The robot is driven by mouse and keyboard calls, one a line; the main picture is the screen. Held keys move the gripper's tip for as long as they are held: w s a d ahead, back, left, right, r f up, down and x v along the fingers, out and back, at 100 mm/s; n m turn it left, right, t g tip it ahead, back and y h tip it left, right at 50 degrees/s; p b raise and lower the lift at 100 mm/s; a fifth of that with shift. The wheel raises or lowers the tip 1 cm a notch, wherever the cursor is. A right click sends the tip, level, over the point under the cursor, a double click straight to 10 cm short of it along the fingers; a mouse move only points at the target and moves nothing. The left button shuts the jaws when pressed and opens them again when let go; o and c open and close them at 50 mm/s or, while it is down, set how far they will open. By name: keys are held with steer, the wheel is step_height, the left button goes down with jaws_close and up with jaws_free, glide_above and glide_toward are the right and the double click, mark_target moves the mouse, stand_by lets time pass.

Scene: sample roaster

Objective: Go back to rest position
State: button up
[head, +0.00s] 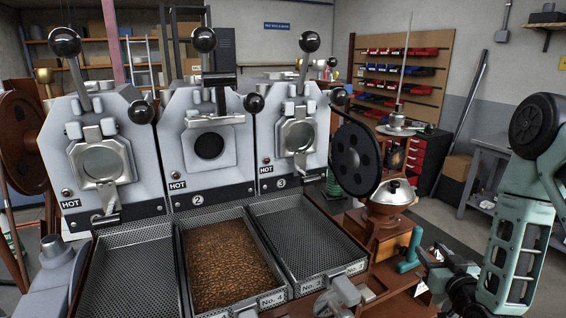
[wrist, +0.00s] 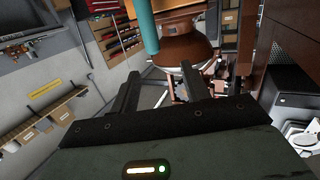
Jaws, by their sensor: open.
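My gripper (head: 436,268) is low at the right in the head view, beside the wooden hand grinder (head: 388,222) with its metal dome. In the wrist view my gripper (wrist: 162,78) has its two dark fingers spread apart with nothing between them. A teal handle (head: 409,254) sticks out beside the grinder, just left of my gripper. In the wrist view a teal rod (wrist: 147,28) shows beyond the fingers, apart from them as far as I can tell. My pale green arm rises along the right edge of the head view.
A three-drum roaster (head: 208,130) stands at the left and centre. The middle cooling tray (head: 181,262) holds brown beans; the left tray (head: 85,265) and right tray (head: 318,222) look empty. A black flywheel (head: 355,158) stands near the grinder. Open floor (head: 437,213) lies behind my arm.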

steer(key=s+a+r+g+y, duration=0.1)
steer(key=s+a+r+g, duration=0.35)
steer(key=s+g, duration=0.3)
steer(key=s+a+r+g, duration=0.4)
steer(key=s+r+g, duration=0.1)
steer(key=s+g, duration=0.25)
steer(key=s+a+r+n+g+y, duration=0.1)
steer(key=s+a+r+n+g, duration=0.1)
steer(key=s+a+n, duration=0.6)
steer(key=s+a, duration=0.5)
steer(key=a, duration=0.5)
steer(key=shift+s+n, duration=0.2)
steer(key=shift+n, duration=0.1)
